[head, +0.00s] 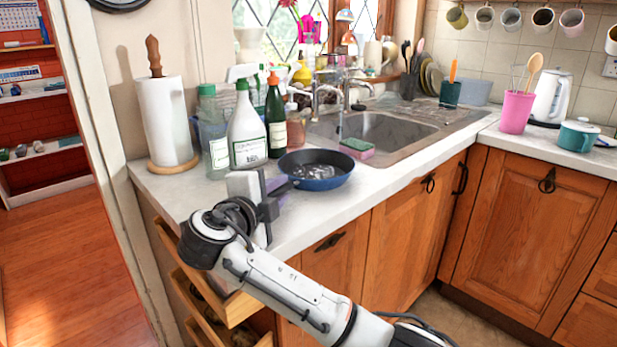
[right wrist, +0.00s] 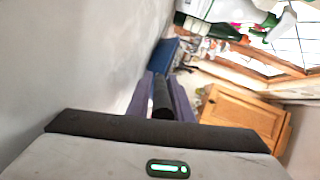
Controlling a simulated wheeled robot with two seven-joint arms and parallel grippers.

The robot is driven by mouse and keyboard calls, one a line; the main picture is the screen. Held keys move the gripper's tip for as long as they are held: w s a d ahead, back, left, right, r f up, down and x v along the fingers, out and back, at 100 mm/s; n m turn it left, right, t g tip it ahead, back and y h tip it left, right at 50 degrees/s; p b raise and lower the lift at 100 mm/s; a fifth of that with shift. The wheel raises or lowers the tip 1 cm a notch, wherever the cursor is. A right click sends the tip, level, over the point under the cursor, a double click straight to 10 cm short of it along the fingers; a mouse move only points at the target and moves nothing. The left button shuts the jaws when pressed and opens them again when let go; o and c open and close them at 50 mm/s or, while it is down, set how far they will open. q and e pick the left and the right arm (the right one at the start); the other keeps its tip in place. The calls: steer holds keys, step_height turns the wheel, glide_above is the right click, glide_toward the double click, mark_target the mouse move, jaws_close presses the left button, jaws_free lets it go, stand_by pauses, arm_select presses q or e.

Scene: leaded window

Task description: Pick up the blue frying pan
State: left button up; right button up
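The blue frying pan (head: 318,172) sits on the white counter at the near side of the sink, its dark inside facing up. Its black handle points toward the lower left, to my right gripper (head: 275,190). In the right wrist view the black handle (right wrist: 162,97) lies between the two purple fingers of my right gripper (right wrist: 162,100), with almost no gap on either side. The blue side of the pan (right wrist: 163,55) shows beyond the fingertips. The pan looks level and at counter height; I cannot tell whether it is lifted. My left gripper is not in view.
A white spray bottle (head: 247,132), a dark green bottle (head: 276,122) and a paper towel roll (head: 166,118) stand behind the pan. A green and pink sponge (head: 357,148) lies just right of it. Open drawers (head: 232,307) stick out below the counter.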

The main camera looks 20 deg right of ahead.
jaws_close()
steer(key=shift+r, duration=0.15)
